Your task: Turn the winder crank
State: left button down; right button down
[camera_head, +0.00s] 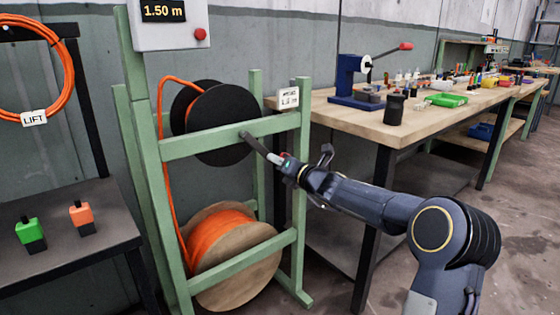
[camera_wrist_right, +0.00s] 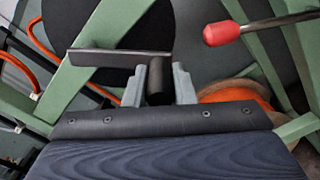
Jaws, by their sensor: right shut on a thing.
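The winder is a green frame (camera_head: 225,139) with a black reel (camera_head: 218,108) wound with orange cable and a wooden spool (camera_head: 238,285) of orange cable below. The dark crank (camera_head: 258,146) slants down to the right from a hub at the frame's upper crossbar. My right gripper (camera_head: 283,163) is at the crank's outer end. In the right wrist view its two grey fingers (camera_wrist_right: 159,86) close around the black crank handle (camera_wrist_right: 158,72), and the flat grey crank arm (camera_wrist_right: 108,58) lies beyond. The gripper hides part of the handle. My left gripper is out of view.
A display (camera_head: 163,11) reading 1.50 m and a red button (camera_head: 200,34) sit above the reel. A cluttered workbench (camera_head: 345,112) stands right. A side table (camera_head: 60,262) holds green and orange blocks. A red knob (camera_wrist_right: 222,33) on a rod shows near my right gripper.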

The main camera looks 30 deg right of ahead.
jog(key=shift+f, duration=0.2)
jog(key=c, duration=1.2)
grip_release()
jog(key=shift+r, duration=0.1)
jog(key=shift+s, duration=0.1)
jog(key=s+d+p, duration=0.1)
jog(key=s, duration=0.6)
jog(key=shift+s+d, duration=0.15)
jog(key=shift+s, duration=0.1)
